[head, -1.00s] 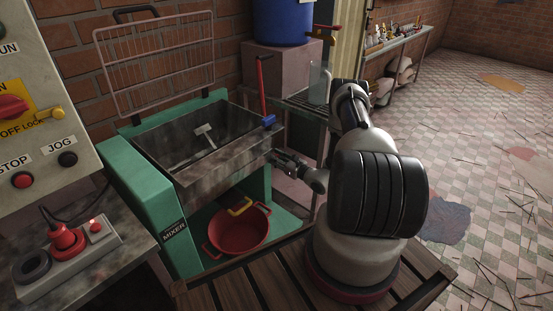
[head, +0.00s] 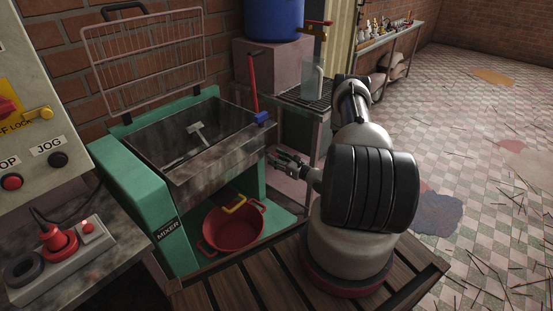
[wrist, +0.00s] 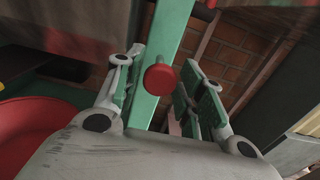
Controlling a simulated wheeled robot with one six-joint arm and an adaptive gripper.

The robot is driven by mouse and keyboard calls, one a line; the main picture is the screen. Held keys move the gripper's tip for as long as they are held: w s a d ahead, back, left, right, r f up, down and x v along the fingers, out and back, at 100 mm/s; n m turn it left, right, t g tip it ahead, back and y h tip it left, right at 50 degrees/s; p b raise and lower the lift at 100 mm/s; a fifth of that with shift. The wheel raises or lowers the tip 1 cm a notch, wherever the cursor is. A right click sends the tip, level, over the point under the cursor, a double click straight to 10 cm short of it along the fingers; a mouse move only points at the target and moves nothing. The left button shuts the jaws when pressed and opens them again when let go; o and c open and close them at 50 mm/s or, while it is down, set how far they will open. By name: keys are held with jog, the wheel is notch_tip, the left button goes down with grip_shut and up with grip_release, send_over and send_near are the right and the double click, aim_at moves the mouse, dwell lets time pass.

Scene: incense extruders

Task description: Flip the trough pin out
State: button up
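The mixer's steel trough (head: 217,170) sits in a green frame (head: 143,185) in the head view. A round red knob (wrist: 159,79) sticks out in front of a green upright (wrist: 168,45) in the wrist view; it looks like the trough pin. My gripper (head: 276,160) is beside the trough's right front corner. In the wrist view my gripper (wrist: 162,92) is open, with one finger on each side of the knob. The knob appears between the fingers but not gripped; the exact depth gap is hard to judge. The head view does not show the knob clearly.
A red pot (head: 233,229) with a yellow bar above it stands under the trough. A wire guard (head: 145,62) is raised behind. A control panel (head: 40,120) is at left. A metal rack (head: 305,98) and pink block (head: 270,66) stand behind my arm.

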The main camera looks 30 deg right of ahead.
jog(key=v, duration=1.2)
